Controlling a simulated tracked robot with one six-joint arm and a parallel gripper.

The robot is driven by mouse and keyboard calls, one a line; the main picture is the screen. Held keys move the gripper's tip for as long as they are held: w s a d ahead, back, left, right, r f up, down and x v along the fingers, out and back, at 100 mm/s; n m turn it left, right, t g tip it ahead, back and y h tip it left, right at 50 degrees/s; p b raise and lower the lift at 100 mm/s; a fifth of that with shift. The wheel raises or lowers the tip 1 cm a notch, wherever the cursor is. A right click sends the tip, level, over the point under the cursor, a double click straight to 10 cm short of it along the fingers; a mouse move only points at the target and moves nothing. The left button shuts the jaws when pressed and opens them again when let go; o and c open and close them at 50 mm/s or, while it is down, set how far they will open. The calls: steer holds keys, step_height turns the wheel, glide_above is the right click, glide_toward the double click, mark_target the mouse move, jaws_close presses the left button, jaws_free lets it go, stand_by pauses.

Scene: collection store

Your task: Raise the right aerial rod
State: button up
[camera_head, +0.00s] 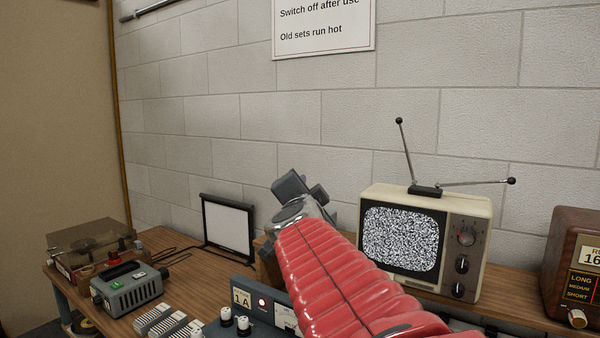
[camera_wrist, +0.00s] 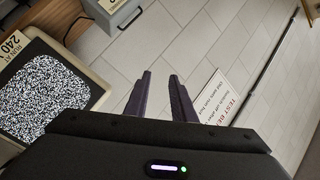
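A cream television (camera_head: 455,262) with static on its screen stands on the bench at right in the head view. A black aerial base (camera_head: 425,190) sits on its top. The left aerial rod (camera_head: 406,152) stands steeply, leaning slightly left. The right aerial rod (camera_head: 475,183) lies nearly level, its black ball tip out to the right. My gripper (camera_head: 308,188) is left of the television, apart from the rods. In the wrist view my gripper (camera_wrist: 159,82) has its two dark fingers apart with nothing between them. The television (camera_wrist: 92,66) is at left there; no rod shows.
A wooden radio (camera_head: 580,262) stands right of the television. A small framed screen (camera_head: 228,229), a grey box (camera_head: 130,288) and a meter unit (camera_head: 243,300) are on the left. A sign (camera_head: 322,28) hangs on the block wall. Space above the television is clear.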

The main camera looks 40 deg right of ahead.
steer(key=s+d+r+m+g+h, duration=0.2)
steer(key=s+d+m+g+h, duration=0.3)
steer(key=s+d, duration=0.45)
steer(key=m+g+y, duration=0.2)
steer(key=m+g, duration=0.8)
steer(key=g, duration=0.1)
glide_toward(491, 182)
steer(key=a, duration=0.3)
steer(key=shift+w+a, duration=0.1)
steer(key=shift+a, duration=0.15)
steer(key=shift+d, duration=0.1)
steer(key=x, duration=1.3)
steer(key=shift+w+d+r, duration=0.15)
steer(key=shift+d+r, duration=0.05)
steer(key=shift+d, duration=0.2)
jaws_close()
